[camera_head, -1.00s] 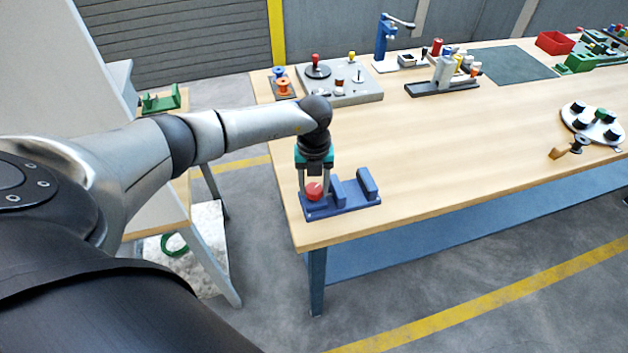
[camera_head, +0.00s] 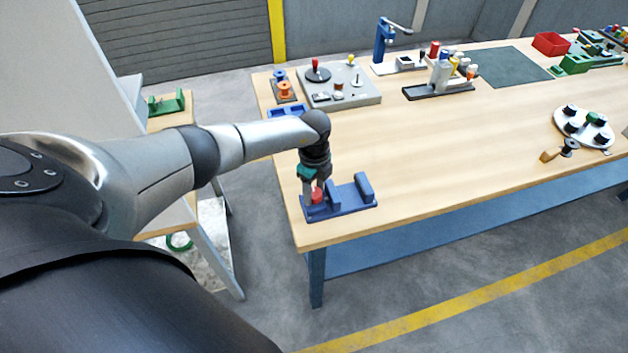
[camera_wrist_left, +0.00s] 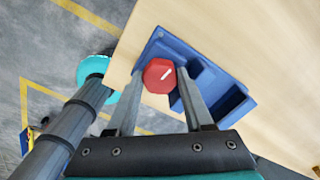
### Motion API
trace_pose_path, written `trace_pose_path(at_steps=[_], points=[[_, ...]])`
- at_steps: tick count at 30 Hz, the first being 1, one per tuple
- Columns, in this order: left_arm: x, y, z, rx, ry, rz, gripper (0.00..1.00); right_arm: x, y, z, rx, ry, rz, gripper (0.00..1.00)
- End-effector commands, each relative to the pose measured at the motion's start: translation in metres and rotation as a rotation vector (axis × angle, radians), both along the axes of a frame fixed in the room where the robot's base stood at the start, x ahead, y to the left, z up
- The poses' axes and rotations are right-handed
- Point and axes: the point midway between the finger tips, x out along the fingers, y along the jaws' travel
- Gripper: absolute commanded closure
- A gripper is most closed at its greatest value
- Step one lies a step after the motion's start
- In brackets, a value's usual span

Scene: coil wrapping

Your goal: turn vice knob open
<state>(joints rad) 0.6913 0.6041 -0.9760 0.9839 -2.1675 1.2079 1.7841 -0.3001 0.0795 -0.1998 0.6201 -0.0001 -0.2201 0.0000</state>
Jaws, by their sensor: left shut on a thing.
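The blue vice (camera_head: 347,199) sits at the near left corner of the wooden table. Its red knob (camera_head: 317,194) is at the vice's left end, partly hidden by my fingers. In the left wrist view the red knob (camera_wrist_left: 159,75) is six-sided with a white mark, on the blue vice (camera_wrist_left: 215,85). My left gripper (camera_head: 314,192) points down over the knob. In the left wrist view my left gripper (camera_wrist_left: 156,90) is shut on the knob, one finger on each side. My right gripper is in no view.
The wooden table (camera_head: 450,135) is clear right of the vice. A grey board (camera_head: 340,98) with knobs, an orange spool (camera_head: 285,87) and a blue tray stand behind. A white disc with black knobs (camera_head: 583,127) lies far right.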

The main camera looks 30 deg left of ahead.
Motion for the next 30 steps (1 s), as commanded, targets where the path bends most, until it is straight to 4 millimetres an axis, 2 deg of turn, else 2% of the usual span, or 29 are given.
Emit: trace_pose_path(at_steps=[10,26,27,30], points=[[0.0014,0.0004,0.0018,0.0,-0.003,0.136,1.0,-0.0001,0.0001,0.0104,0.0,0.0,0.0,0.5],[0.0014,0.0006,0.0011,0.0,-0.003,0.158,1.0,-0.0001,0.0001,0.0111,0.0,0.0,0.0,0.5],[0.0014,0.0006,0.0011,0.0,-0.003,0.158,0.45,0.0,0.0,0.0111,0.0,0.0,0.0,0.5],[0.0012,0.0004,0.001,0.0,-0.003,0.157,0.34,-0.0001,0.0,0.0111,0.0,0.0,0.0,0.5]])
